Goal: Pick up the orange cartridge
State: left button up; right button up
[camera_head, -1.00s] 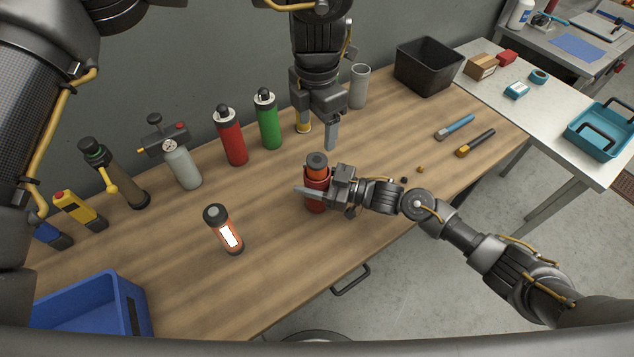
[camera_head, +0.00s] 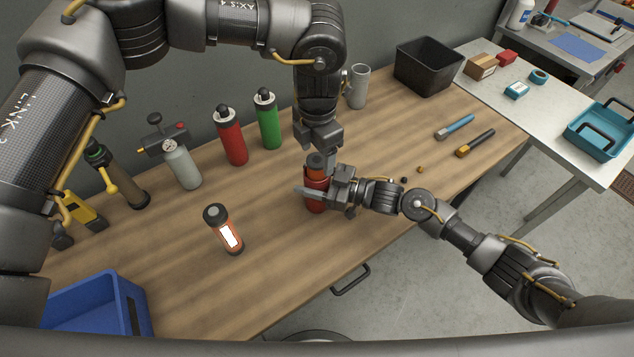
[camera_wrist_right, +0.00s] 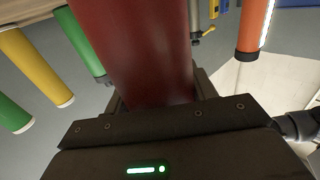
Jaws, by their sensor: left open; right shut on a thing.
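My right gripper (camera_head: 322,192) is shut on a red cylindrical holder (camera_head: 313,205) standing on the table. The red holder also fills the middle of the right wrist view (camera_wrist_right: 150,50). A second orange cartridge with a white label and dark cap (camera_head: 226,232) stands apart on the table to the left. It also shows in the right wrist view (camera_wrist_right: 251,28).
Red (camera_head: 231,140) and green (camera_head: 267,122) canisters and a grey gauge bottle (camera_head: 182,166) stand along the back. A blue bin (camera_head: 125,300) is at front left and a black bin (camera_head: 428,70) at back right. The table's front middle is clear.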

pick_arm(q)
notch_tip(320, 180, down, 4)
jog(key=shift+r, duration=0.1)
jog(key=shift+c, duration=0.4)
jog(key=c, duration=1.3)
notch_tip(320, 180, up, 18)
send_over(317, 159)
pick_arm(e)
jog(key=o, duration=1.2)
jog(key=shift+c, duration=0.2)
jog(key=v, duration=1.2)
